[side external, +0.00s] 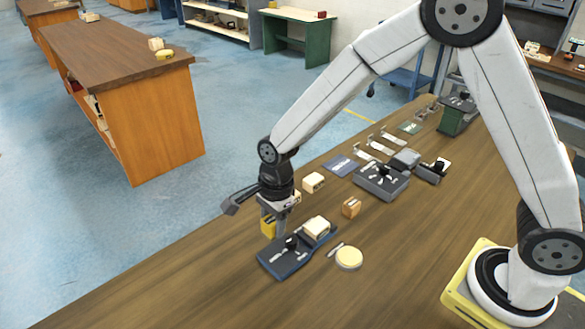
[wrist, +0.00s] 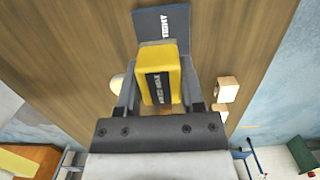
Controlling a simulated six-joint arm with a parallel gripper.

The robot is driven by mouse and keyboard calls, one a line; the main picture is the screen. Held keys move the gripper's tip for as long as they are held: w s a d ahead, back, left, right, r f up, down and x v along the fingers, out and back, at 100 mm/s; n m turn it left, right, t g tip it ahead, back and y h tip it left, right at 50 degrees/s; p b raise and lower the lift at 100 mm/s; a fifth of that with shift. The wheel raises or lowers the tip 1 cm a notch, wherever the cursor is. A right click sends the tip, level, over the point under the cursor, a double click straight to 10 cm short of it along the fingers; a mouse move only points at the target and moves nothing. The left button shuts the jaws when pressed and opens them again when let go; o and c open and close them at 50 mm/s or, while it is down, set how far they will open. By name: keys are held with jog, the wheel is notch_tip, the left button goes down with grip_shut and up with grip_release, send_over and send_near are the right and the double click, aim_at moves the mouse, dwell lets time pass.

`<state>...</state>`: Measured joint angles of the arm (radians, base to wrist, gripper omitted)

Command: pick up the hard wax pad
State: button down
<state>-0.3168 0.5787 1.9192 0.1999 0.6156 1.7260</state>
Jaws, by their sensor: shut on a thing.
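The yellow block with a black lettered label, which looks like the hard wax pad (wrist: 160,68), is between the two fingers of my gripper (wrist: 158,88). The fingers are shut on its sides. In the side view the yellow pad (side external: 267,227) hangs below my gripper (side external: 272,222), partly hidden by a finger.
A small wooden block (side external: 351,207), a cream block (side external: 313,182) and a grey tray (side external: 378,190) stand farther back. The front left tabletop is clear.

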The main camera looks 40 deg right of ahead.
jog(key=shift+s+d+r, duration=0.2)
jog(key=shift+s+r, duration=0.1)
jog(key=shift+s, duration=0.4)
jog(key=c, duration=0.8)
grip_release()
jog(key=c, duration=0.5)
jog(key=shift+c, duration=0.2)
